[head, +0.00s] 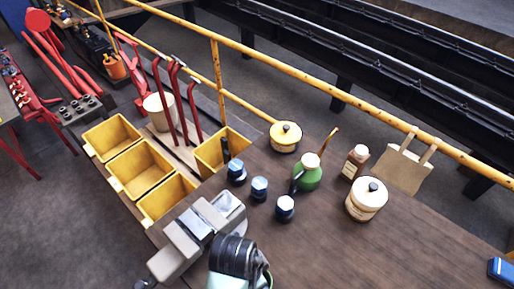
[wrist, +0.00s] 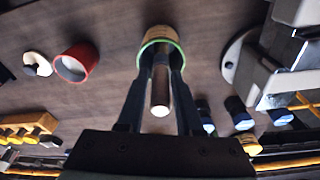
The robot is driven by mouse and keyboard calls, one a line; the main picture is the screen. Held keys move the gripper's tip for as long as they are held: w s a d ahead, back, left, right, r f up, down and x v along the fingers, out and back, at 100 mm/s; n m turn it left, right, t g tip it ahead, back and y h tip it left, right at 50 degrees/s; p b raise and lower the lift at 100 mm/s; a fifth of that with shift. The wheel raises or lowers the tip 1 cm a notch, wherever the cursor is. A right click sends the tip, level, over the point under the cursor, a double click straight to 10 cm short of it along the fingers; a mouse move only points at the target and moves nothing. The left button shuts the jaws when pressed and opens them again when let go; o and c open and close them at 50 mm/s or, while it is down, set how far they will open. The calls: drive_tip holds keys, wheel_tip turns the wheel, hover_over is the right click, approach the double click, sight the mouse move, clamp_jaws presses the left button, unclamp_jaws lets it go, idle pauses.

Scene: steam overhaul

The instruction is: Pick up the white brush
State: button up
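I cannot pick out a brush by its shape in the head view. The shaft's end points towards the camera. Just beyond the fingertips is a tan round piece with a green rim (wrist: 160,42); I cannot tell if it joins the shaft. The shaft may be the brush's handle. Whether the fingers touch it is unclear. In the head view the fingertips are hidden behind dark and mint parts, apparently my arm.
A grey vise (head: 200,232) stands close by; it also shows in the wrist view (wrist: 285,70). Blue-capped jars (head: 260,188), a green oil can (head: 308,175) and a cream pot (head: 366,198) stand behind. Yellow bins (head: 140,168) are left. A red cup (wrist: 76,63) is nearby.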

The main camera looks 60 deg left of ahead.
drive_tip(key=f, duration=0.2)
drive_tip(key=w+f+p, duration=0.1)
drive_tip(key=f, duration=0.1)
drive_tip(key=shift+w+f, duration=0.15)
drive_tip(key=shift+f, duration=0.2)
clamp_jaws()
